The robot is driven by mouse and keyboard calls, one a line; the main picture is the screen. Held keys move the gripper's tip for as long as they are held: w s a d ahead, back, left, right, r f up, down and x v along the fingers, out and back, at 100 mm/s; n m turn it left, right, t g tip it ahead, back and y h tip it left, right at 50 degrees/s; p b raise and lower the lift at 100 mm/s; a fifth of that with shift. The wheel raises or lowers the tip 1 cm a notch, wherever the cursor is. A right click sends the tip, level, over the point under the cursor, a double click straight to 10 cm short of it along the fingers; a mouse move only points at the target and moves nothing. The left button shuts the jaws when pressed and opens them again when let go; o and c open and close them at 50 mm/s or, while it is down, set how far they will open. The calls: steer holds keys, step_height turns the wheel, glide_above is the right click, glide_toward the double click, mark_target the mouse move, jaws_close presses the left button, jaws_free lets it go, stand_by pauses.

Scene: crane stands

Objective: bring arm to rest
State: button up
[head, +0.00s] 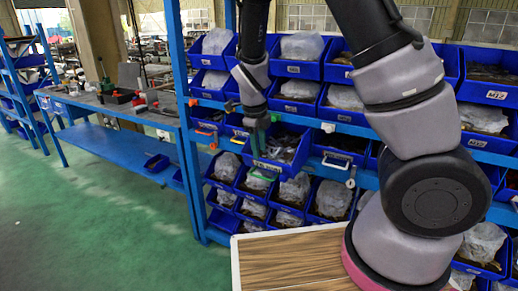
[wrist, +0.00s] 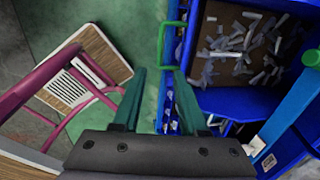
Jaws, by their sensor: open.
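My gripper (wrist: 157,100) shows in the wrist view with its two green fingers apart and nothing between them. In the head view my gripper (head: 258,138) points down in front of the blue shelving, close to a pulled-forward blue bin (head: 268,166). My grey and black arm fills the right side of the head view and reaches up out of the frame. In the wrist view a blue bin with a green handle (wrist: 167,40) and many small pale pieces lies just right of the fingers. I cannot tell whether a finger touches it.
Blue shelving (head: 184,80) with rows of labelled bins stands close ahead. A blue workbench (head: 110,110) with tools is at the left. Green floor (head: 90,220) is clear at the lower left. A wood-patterned top (head: 290,262) is at the bottom. The wrist view shows a pink frame (wrist: 40,80).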

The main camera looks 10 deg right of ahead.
steer(key=s+d+r+n+t+y, duration=0.15)
steer(key=d+r+n, duration=0.3)
steer(key=r, duration=0.45)
steer(key=s+d+r+n+y, duration=0.35)
steer(key=r+n, duration=0.25)
steer(key=r, duration=0.3)
steer(key=s+d+r+n+t+h, duration=0.1)
steer(key=s+d+r+n+t, duration=0.1)
steer(key=s+r+n, duration=0.3)
steer(key=s+d+r+n+t, duration=0.2)
steer(key=s+d+r+n, duration=0.2)
steer(key=s+r+n, duration=0.1)
steer(key=shift+s+d+r+n+h, duration=0.3)
steer(key=shift+s+r+n+h, duration=0.1)
steer(key=shift+s+r, duration=0.2)
steer(key=shift+o, duration=0.3)
